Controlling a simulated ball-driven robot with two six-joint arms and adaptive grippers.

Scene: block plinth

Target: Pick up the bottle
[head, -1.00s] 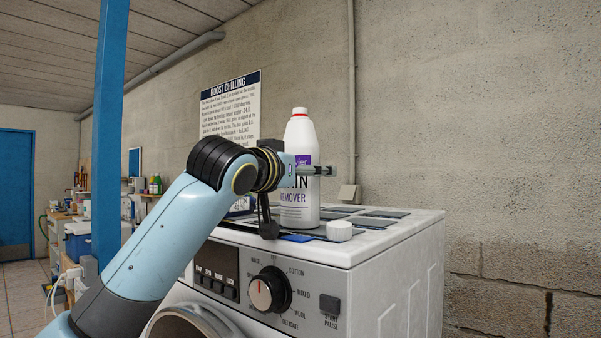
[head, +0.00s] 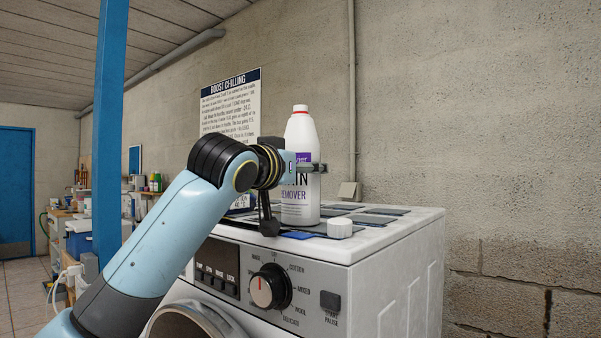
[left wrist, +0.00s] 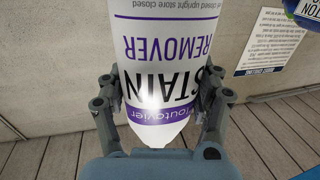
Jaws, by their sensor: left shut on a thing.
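The bottle (head: 300,208) is white with a red cap and a purple-banded stain remover label. It stands upright on top of the white washing machine (head: 400,240). My left gripper (head: 312,168) reaches in from the left and is shut around the upper body of the bottle. In the left wrist view, the bottle (left wrist: 165,25) appears upside down between the two fingers of my left gripper (left wrist: 163,98), one on each side. The far finger is partly hidden behind the bottle in the head view. My right gripper is not in view.
A small white round knob-like piece (head: 339,228) and several dark flat panels (head: 372,219) are on the machine top near the bottle. A blue post (head: 108,130) stands at left. A notice (head: 231,103) hangs on the block wall behind. The air above the bottle is clear.

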